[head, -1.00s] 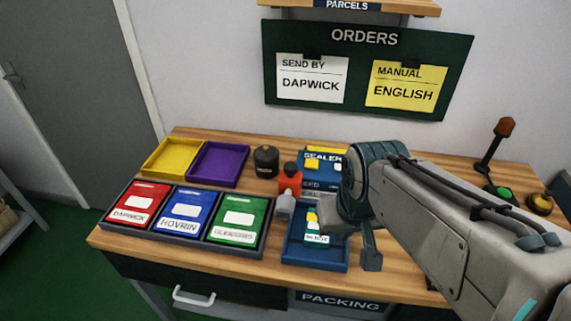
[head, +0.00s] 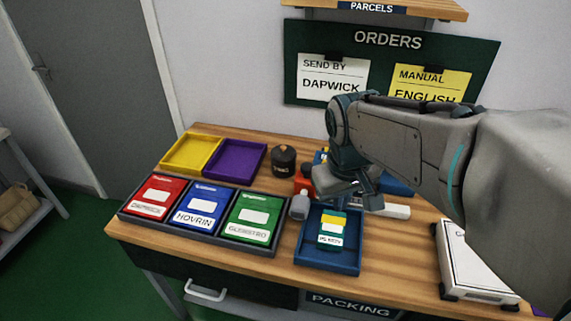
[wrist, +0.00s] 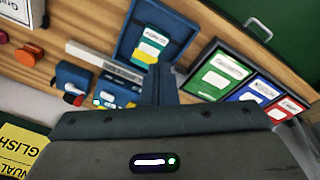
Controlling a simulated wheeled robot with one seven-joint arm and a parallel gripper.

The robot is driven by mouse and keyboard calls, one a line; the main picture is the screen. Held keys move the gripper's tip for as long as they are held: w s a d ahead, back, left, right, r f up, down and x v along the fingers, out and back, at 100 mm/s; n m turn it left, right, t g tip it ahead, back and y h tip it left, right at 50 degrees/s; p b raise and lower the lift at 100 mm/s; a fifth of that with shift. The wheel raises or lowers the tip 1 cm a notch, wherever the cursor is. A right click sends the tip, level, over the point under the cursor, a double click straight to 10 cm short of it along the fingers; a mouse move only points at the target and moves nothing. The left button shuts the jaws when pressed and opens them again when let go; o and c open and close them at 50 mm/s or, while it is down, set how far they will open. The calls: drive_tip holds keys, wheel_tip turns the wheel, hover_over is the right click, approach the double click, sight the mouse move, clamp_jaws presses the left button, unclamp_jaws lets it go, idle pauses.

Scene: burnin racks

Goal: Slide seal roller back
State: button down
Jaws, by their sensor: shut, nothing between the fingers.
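The blue sealer (head: 397,187) stands at the back of the bench, largely hidden by my arm. A pale bar (head: 397,211) lies along its front; the bar also shows in the wrist view (wrist: 100,60). A red-orange part with a grey end (head: 299,207) sits at the left, beside the blue tray (head: 298,256); I cannot tell whether this is the seal roller. A green packet with a yellow top and white label (head: 331,232) lies in the tray. My gripper (head: 368,200) is shut and empty, above the tray's back right; its fingers also show in the wrist view (wrist: 165,84).
A dark rack (head: 190,231) of red, blue and green packets stands left of the tray. Yellow (head: 190,154) and purple (head: 235,159) trays and a dark round container (head: 284,160) stand behind. A white box-like device (head: 470,262) is at right. Bare wood lies between it and the tray.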

sight(304, 190)
drive_tip(key=w+a+f+n+g+h, duration=0.1)
drive_tip(key=w+a+f+n, duration=0.4)
drive_tip(key=w+a, duration=0.4)
drive_tip(key=w+a+f+n+g+h, duration=0.25)
drive_tip(key=w+a+n, duration=0.45)
drive_tip(key=w, duration=0.5)
drive_tip(key=shift+m+t+y, duration=0.3)
drive_tip(key=shift+t+y, duration=0.05)
drive_tip(key=x, duration=0.3)
drive_tip(key=p+x, duration=0.1)
drive_tip(key=x, duration=0.2)
drive_tip(key=p+x, duration=0.1)
drive_tip(key=x, duration=0.2)
drive_tip(key=shift+s+a+f, duration=0.1)
drive_tip(key=shift+a+f, duration=0.15)
drive_tip(key=shift+f, duration=0.15)
drive_tip(key=d, duration=0.2)
drive_tip(key=d+f+p, duration=0.1)
drive_tip(key=shift+s, duration=0.4)
drive_tip(key=shift+s+d+f, duration=0.15)
drive_tip(key=shift+d+f, duration=0.05)
drive_tip(key=shift+d, duration=0.3)
